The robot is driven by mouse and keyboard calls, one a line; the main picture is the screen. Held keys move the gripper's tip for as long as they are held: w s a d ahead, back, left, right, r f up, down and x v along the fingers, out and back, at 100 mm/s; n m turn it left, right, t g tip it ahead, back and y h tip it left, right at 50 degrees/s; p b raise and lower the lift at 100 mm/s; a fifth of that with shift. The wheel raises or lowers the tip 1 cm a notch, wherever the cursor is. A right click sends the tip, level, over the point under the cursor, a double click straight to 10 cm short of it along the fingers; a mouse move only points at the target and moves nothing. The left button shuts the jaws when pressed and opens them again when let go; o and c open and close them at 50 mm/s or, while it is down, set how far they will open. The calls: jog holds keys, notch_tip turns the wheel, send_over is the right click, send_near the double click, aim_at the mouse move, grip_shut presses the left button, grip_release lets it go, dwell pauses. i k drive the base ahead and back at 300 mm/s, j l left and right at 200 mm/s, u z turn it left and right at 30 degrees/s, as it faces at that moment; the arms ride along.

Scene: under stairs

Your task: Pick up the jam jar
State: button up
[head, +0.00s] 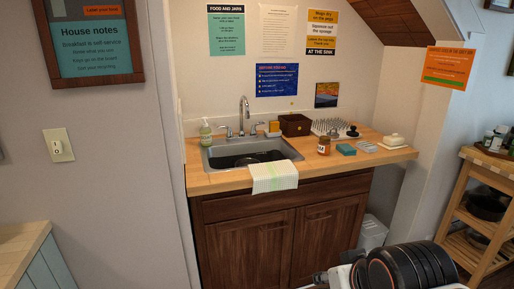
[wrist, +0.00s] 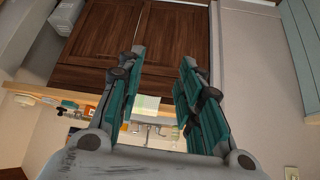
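The jam jar (head: 324,146) is a small amber-brown jar with a pale label. It stands upright on the wooden counter (head: 225,182), right of the sink and near the front edge, in the head view. My gripper (wrist: 162,57) shows in the wrist view with its two teal-padded fingers spread apart and nothing between them. It is in front of the cabinet doors (wrist: 165,45), apart from the jar. The wrist view is upside down, and I cannot make out the jar there for sure.
A towel (head: 274,177) hangs over the front edge by the sink (head: 250,154). A wooden cart (head: 470,215) stands at the right.

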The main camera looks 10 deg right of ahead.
aim_at(323, 146)
jog(key=i+z, duration=0.1)
jog(key=i, duration=0.5)
jog(key=i+j+z, duration=0.15)
jog(key=i, duration=0.45)
jog(key=i+j+z, duration=0.1)
jog(key=i, duration=0.65)
jog(key=j, duration=0.1)
jog(key=k, duration=0.05)
